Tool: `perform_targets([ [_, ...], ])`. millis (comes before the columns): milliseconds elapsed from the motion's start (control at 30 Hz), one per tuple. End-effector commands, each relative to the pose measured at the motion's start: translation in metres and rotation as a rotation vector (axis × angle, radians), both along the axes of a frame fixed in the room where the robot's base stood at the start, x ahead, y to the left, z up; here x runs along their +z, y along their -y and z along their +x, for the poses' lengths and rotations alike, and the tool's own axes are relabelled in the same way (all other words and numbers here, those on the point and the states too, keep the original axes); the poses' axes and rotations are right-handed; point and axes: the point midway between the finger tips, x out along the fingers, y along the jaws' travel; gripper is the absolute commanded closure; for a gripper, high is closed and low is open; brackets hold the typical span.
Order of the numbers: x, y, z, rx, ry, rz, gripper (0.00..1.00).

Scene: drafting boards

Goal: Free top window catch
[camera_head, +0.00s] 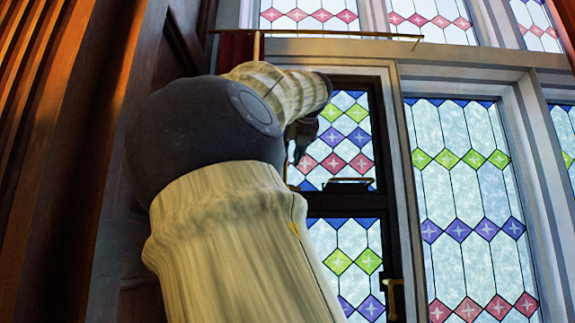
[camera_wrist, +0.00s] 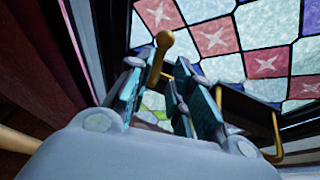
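The top window (camera_head: 348,140) is a dark-framed pane of stained glass beyond my arm in the head view. My gripper (camera_head: 301,140) is in front of its left side. In the wrist view, my gripper (camera_wrist: 160,100) has its teal-padded fingers apart, with a gap between them. A brass catch lever (camera_wrist: 161,55) with a rounded end shows at the gap, toward the fingertips; I cannot tell whether a finger touches it. I cannot make out this lever in the head view, where my arm and gripper cover that side.
A bar handle (camera_head: 349,184) crosses the bottom of the top window; it is close to the right finger in the wrist view (camera_wrist: 276,135). A lower brass handle (camera_head: 391,290) is on the dark frame. A red curtain (camera_wrist: 40,75) hangs at left. A brass rod (camera_head: 330,33) runs above.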

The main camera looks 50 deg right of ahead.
Motion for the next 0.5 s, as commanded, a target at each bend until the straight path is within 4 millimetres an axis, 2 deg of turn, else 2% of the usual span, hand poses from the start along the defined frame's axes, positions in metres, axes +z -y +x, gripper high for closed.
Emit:
perform_targets([
  [200,0.012,-0.016,-0.026,0.0,0.0,0.001,0.78],
  [500,0.017,-0.023,-0.038,0.0,0.0,0.001,0.78],
])
